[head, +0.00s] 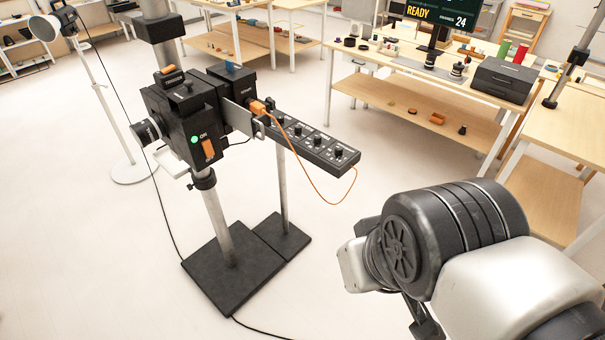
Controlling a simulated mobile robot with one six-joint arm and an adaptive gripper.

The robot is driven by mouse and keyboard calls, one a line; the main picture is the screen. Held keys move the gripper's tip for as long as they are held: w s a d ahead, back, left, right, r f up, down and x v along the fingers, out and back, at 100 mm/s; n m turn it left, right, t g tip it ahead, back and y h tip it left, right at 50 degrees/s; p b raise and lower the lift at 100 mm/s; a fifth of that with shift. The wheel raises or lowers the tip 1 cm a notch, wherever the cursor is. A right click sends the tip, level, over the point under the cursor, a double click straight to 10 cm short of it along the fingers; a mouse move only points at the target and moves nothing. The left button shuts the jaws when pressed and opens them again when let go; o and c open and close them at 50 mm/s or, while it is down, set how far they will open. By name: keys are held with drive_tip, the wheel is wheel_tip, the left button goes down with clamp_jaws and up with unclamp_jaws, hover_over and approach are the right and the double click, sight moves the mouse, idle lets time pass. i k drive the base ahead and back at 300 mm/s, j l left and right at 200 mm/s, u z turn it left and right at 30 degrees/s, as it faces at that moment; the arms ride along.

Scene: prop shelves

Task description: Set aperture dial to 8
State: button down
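A black camera-like box (185,115) stands on a grey post, with a lens (146,132) on its left side and a lit green light by an orange switch (208,149). A long black control panel (325,163) extends to the right from it, carrying several small black dials, including one at its near end (338,153). The labels are too small to read, so I cannot tell which dial is the aperture dial or its setting. My gripper (424,318) shows only as a dark part below my wrist at the lower right, well apart from the panel; its fingers are mostly hidden.
An orange cable (328,200) loops from an orange plug beside the panel. Black base plates (228,268) sit on the floor, with a black cable nearby. A lamp stand (100,110) is at left. Wooden tables (345,54) with props stand behind and right.

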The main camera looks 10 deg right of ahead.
sight(338, 150)
drive_tip(key=i+l, duration=0.95)
drive_tip(key=l+z, duration=0.05)
